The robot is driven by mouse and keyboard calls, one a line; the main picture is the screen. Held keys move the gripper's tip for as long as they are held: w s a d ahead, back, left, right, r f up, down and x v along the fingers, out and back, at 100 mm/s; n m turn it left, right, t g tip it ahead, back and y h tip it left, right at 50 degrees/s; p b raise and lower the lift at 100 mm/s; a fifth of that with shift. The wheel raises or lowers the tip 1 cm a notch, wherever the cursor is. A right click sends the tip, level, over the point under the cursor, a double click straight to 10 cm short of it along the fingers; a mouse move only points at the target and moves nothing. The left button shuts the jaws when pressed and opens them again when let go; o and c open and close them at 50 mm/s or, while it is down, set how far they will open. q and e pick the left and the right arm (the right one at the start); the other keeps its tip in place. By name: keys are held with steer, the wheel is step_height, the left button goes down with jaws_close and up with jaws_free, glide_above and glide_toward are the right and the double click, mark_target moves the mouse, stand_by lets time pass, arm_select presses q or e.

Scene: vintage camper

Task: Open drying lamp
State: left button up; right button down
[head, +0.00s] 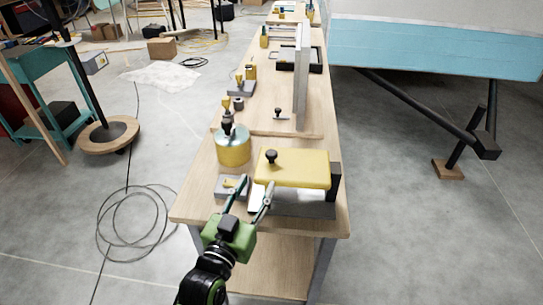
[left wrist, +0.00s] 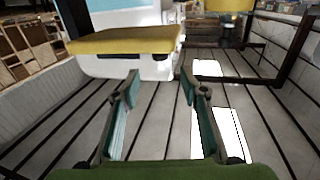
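The drying lamp has a yellow top (head: 300,170) with a black knob (head: 271,157) on its left part and a black block (head: 335,181) at its right end. It stands near the front end of the wooden bench. The top lies about level over a pale metal base (head: 300,206). My left gripper (head: 257,184) is open and empty at the lamp's front left corner, its fingers apart. In the left wrist view, the open fingers (left wrist: 160,82) point towards a yellow panel edge (left wrist: 125,40), apparently the lamp's top. My right gripper is not in view.
A yellow pot with a metallic top (head: 234,148) stands just left of the lamp. A small grey block with a yellow knob (head: 229,187) sits by the gripper. Farther back on the bench (head: 285,120) stand small tools and a tall pale panel (head: 301,75).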

mark_target(269, 160)
arm_select(q)
steer(key=p+x, duration=0.2)
steer(key=x, duration=1)
steer(key=shift+w+f, duration=0.1)
steer(key=shift+w, duration=0.2)
jaws_close()
